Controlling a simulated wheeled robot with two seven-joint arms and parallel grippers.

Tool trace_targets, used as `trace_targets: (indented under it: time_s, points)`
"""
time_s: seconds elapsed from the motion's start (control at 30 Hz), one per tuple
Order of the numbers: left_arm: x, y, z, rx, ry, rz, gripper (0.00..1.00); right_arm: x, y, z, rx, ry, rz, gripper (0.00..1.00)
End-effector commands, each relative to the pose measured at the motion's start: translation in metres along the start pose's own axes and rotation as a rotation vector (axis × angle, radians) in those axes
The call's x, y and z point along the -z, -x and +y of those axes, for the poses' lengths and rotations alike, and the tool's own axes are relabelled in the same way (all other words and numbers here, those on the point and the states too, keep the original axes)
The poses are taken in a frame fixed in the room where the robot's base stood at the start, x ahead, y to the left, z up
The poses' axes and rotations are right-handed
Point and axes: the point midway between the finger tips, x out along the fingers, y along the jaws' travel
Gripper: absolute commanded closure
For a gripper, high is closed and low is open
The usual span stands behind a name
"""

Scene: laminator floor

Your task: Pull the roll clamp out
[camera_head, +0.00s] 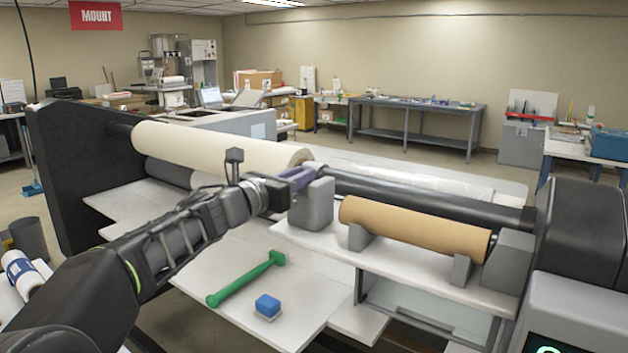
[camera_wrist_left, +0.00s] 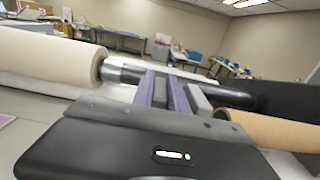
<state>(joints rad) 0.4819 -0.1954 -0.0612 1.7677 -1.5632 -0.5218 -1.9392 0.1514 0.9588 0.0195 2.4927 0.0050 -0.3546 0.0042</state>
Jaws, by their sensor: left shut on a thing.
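The grey block that looks like the roll clamp (camera_head: 311,206) stands upright at the end of the cream roll (camera_head: 215,143), beside the black shaft (camera_head: 425,192). My left gripper (camera_head: 296,176) reaches in from the left, its purple fingers at the block's top left side. In the left wrist view the gripper (camera_wrist_left: 168,88) is shut, with a narrow grey part between its fingers and the grey block (camera_wrist_left: 198,98) just to their right. The exact contact is hidden in the head view. My right gripper is not in view.
A brown cardboard roll (camera_head: 415,229) rests on grey cradles to the right. A green hammer-shaped tool (camera_head: 243,281) and a blue block (camera_head: 267,305) lie on the white front panel. Dark machine housings stand at both ends of the shaft.

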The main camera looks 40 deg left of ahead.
Motion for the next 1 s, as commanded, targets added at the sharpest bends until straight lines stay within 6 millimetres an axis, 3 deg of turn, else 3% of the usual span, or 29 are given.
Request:
trace_targets:
  time_s: [0.3, 0.33, 0.6, 0.87, 1.0]
  points:
    - [-0.001, 0.001, 0.008, -0.004, 0.0, -0.001, 1.0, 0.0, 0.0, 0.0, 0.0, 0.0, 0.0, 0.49]
    - [-0.001, 0.001, 0.008, -0.005, 0.0, -0.001, 0.8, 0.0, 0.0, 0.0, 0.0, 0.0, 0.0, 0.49]
    - [-0.001, 0.001, 0.007, -0.003, 0.0, 0.0, 0.6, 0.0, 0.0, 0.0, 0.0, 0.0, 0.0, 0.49]
    - [0.0, 0.002, 0.006, -0.001, 0.0, 0.0, 0.6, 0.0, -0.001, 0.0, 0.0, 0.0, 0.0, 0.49]
    - [0.0, 0.012, 0.007, -0.003, -0.001, -0.002, 0.6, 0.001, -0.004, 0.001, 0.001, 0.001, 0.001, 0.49]
